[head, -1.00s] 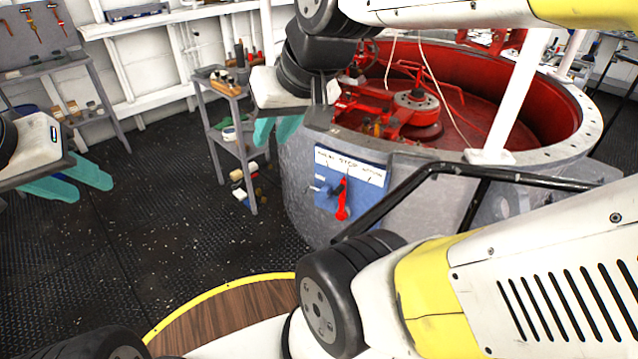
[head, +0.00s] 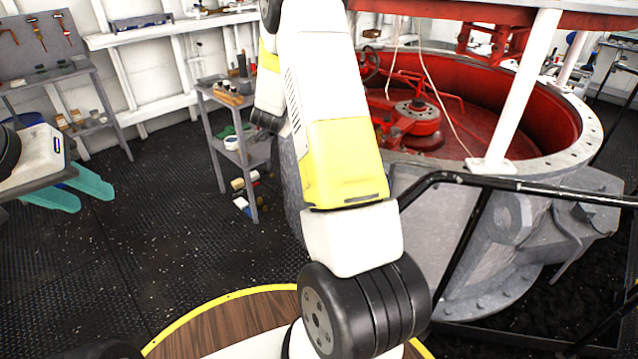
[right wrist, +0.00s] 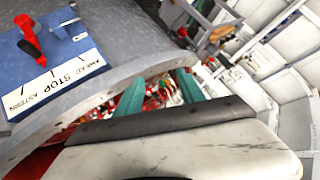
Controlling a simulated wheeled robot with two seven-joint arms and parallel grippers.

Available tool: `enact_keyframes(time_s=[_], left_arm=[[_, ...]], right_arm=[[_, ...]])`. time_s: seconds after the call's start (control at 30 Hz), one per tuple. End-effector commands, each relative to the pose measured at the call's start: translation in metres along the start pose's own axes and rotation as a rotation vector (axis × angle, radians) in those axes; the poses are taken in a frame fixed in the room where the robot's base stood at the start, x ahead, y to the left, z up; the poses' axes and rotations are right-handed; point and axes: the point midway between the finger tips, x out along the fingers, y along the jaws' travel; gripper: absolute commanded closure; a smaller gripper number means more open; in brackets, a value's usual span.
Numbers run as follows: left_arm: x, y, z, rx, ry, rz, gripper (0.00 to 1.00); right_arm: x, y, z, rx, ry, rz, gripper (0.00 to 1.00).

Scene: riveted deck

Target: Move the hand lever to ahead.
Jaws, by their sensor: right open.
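The hand lever (right wrist: 28,38) is red with a thick knob and shows in the right wrist view on a blue panel (right wrist: 50,48). Its thin end points toward the middle of the white AHEAD, STOP, ASTERN strip (right wrist: 60,82), around STOP. In the head view my right arm hides panel and lever. My right gripper (right wrist: 160,90) is open and empty; its teal fingers are apart from the lever, which lies to their upper left in the wrist view. My left gripper (head: 75,192) is open and empty at the left of the head view.
A grey round housing (head: 470,240) with a red interior stands at the right. A black handrail (head: 520,184) runs in front of it. A grey shelf cart (head: 235,150) stands left of the housing. The dark deck at the left is open.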

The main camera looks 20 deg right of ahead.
Motion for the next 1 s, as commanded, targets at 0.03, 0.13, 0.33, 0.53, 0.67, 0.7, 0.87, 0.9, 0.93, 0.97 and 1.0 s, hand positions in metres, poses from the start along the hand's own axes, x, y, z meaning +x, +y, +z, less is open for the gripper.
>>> enact_keyframes(time_s=[0.03, 0.13, 0.33, 0.53, 0.67, 0.7, 0.87, 0.9, 0.93, 0.97, 1.0], left_arm=[[0.0, 0.0, 0.0, 0.0, 0.0, 0.0, 0.64], [0.0, 0.0, 0.0, 0.0, 0.0, 0.0, 0.64], [0.0, 0.0, 0.0, 0.0, 0.0, 0.0, 0.64], [0.0, 0.0, 0.0, 0.0, 0.0, 0.0, 0.64], [0.0, 0.0, 0.0, 0.0, 0.0, 0.0, 0.64], [0.0, 0.0, 0.0, 0.0, 0.0, 0.0, 0.64], [0.0, 0.0, 0.0, 0.0, 0.0, 0.0, 0.64], [0.0, 0.0, 0.0, 0.0, -0.001, 0.0, 0.64], [0.0, 0.0, 0.0, 0.0, -0.001, 0.0, 0.64], [0.0, 0.0, 0.0, 0.0, 0.0, 0.0, 0.64], [0.0, 0.0, 0.0, 0.0, 0.0, 0.0, 0.64]], right_arm=[[0.025, 0.019, 0.012, 0.008, 0.036, 0.039, 0.54], [0.063, 0.057, 0.027, 0.025, 0.133, 0.107, 0.54], [0.115, 0.141, 0.065, 0.012, 0.339, 0.231, 0.54], [0.13, 0.231, 0.114, -0.057, 0.547, 0.329, 0.54], [0.124, 0.273, 0.14, -0.109, 0.655, 0.364, 0.54], [0.121, 0.282, 0.146, -0.122, 0.679, 0.369, 0.54], [0.112, 0.305, 0.162, -0.16, 0.744, 0.383, 0.54], [0.111, 0.308, 0.164, -0.165, 0.752, 0.385, 0.54], [0.11, 0.31, 0.165, -0.168, 0.758, 0.385, 0.54], [0.11, 0.311, 0.165, -0.17, 0.762, 0.385, 0.54], [0.111, 0.312, 0.164, -0.171, 0.765, 0.386, 0.54]])
